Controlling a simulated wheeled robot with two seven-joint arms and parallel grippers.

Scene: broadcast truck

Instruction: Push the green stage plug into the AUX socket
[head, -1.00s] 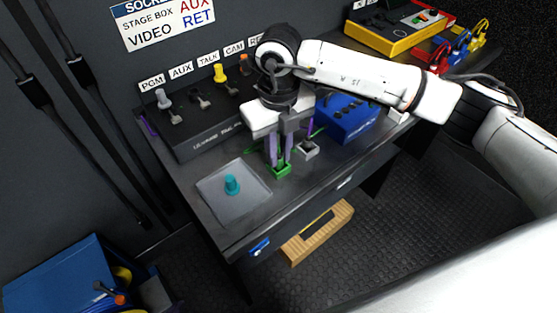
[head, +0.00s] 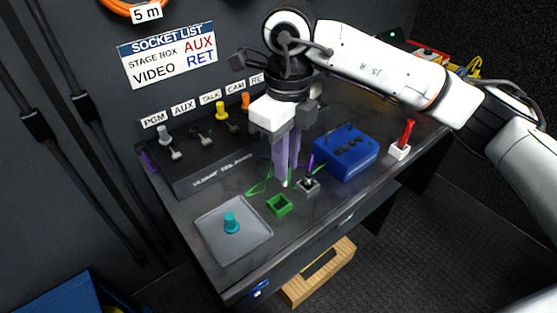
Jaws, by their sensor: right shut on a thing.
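My right gripper (head: 285,181) is shut above the table, just behind the green square holder (head: 279,206). The holder looks empty. The green stage plug is mostly hidden between the fingers. A pale tip shows at the fingertips, and a thin green cable (head: 259,187) loops on the left. The black socket panel (head: 205,177) stands at the back left. The AUX label (head: 183,107) is the second from the left, between PGM and TALK. The AUX socket below it is dark, with no coloured plug visible in it. My left gripper is out of view.
A grey plug (head: 164,132), a yellow plug (head: 222,111) and an orange plug (head: 245,100) stand in the panel.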

